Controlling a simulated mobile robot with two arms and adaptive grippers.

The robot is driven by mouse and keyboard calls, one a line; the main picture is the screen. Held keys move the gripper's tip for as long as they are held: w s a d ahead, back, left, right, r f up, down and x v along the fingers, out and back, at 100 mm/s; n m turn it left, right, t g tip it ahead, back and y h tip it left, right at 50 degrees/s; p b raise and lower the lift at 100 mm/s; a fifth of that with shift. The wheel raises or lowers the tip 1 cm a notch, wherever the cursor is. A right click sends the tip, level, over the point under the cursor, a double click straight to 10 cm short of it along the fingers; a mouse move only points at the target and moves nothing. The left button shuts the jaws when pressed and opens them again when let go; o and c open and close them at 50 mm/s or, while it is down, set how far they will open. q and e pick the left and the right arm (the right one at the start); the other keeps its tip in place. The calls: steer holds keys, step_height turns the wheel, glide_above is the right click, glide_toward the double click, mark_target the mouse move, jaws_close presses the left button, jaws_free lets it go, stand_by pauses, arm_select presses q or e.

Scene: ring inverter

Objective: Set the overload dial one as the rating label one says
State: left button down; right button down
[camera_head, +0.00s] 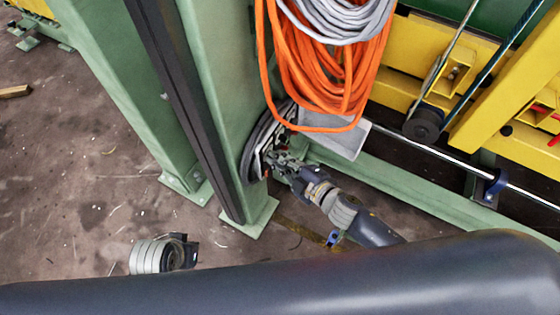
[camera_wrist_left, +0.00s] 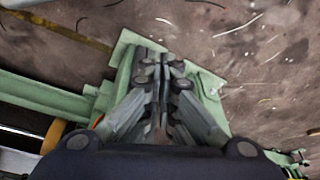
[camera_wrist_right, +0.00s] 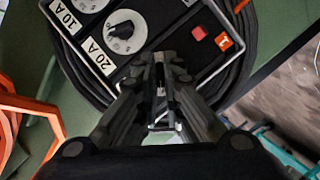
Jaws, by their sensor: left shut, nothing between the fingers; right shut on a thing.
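In the right wrist view, a dark control panel carries a white round dial (camera_wrist_right: 133,22) with a black knob, and part of a second dial (camera_wrist_right: 91,3). Beside them are white labels reading 20 A (camera_wrist_right: 101,56) and 10 A (camera_wrist_right: 68,17). The dial scales are too small to read, and I cannot tell which is dial one. My right gripper (camera_wrist_right: 162,62) is shut at the panel's near edge, seemingly on its metal frame (camera_wrist_right: 222,16); the fingers hide the contact. It also shows in the head view (camera_head: 272,160). My left gripper (camera_wrist_left: 162,62) is shut and empty above the floor.
Orange cable (camera_head: 300,75) and grey cable (camera_head: 345,20) hang above the panel. Green posts (camera_head: 225,90) stand beside it, with a foot plate (camera_head: 250,222) below. Yellow machinery (camera_head: 515,85) is at right; the floor at left is largely clear.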

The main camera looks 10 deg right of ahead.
arm_select(q)
steer(key=shift+w+b+v, duration=0.15)
steer(key=shift+b+v, duration=0.15)
steer(key=shift+v, duration=1.1)
steer(key=shift+w+b+v, duration=0.2)
steer(key=shift+b+v, duration=0.05)
steer(key=shift+v, duration=1.15)
arm_select(e)
steer(key=shift+n, duration=0.6)
arm_select(q)
steer(key=shift+r, duration=0.1)
arm_select(e)
steer(key=c, duration=1.7)
jaws_free()
steer(key=v, duration=1.2)
steer(key=shift+s+f, duration=0.15)
steer(key=shift+f, duration=0.15)
arm_select(q)
steer(key=shift+s+a, duration=0.1)
steer(key=shift+s, duration=0.05)
arm_select(e)
steer(key=shift+a, duration=0.15)
